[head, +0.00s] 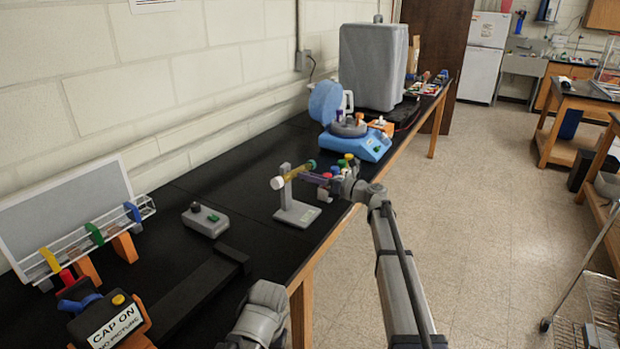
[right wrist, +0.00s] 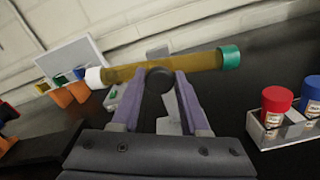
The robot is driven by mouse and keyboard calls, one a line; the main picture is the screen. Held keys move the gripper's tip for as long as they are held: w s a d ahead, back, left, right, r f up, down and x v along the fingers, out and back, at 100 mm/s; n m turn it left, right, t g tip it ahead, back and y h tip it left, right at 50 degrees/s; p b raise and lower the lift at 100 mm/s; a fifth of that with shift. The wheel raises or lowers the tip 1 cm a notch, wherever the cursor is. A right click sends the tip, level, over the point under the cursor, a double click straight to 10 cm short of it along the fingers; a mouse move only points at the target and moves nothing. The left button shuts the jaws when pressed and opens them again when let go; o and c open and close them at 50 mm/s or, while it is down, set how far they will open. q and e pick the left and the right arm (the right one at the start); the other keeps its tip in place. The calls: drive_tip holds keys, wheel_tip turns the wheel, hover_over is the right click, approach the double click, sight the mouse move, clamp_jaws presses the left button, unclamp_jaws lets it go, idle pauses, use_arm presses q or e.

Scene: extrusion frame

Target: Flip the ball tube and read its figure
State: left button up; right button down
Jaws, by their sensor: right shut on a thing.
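The ball tube (head: 294,174) is a yellow see-through tube with a white cap at one end and a green cap at the other. It lies roughly across the top of a grey stand (head: 297,213), slightly tilted in both views. It also shows in the right wrist view (right wrist: 165,70). My right gripper (head: 322,179) reaches the stand from the right. In the right wrist view its purple fingers are shut on a dark round knob (right wrist: 157,80) at the tube's middle. I cannot make out a ball or a figure. My left gripper is not in view.
A grey box with buttons (head: 205,220) lies left of the stand. A blue centrifuge-like device (head: 358,143) and capped bottles (right wrist: 275,105) are close to the right gripper.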

drive_tip(key=shift+m, duration=1.1)
drive_tip(key=shift+c, duration=2.2)
unclamp_jaws()
drive_tip(key=v, duration=0.7)
drive_tip(key=shift+s+d, duration=0.2)
drive_tip(key=shift+d, duration=0.15)
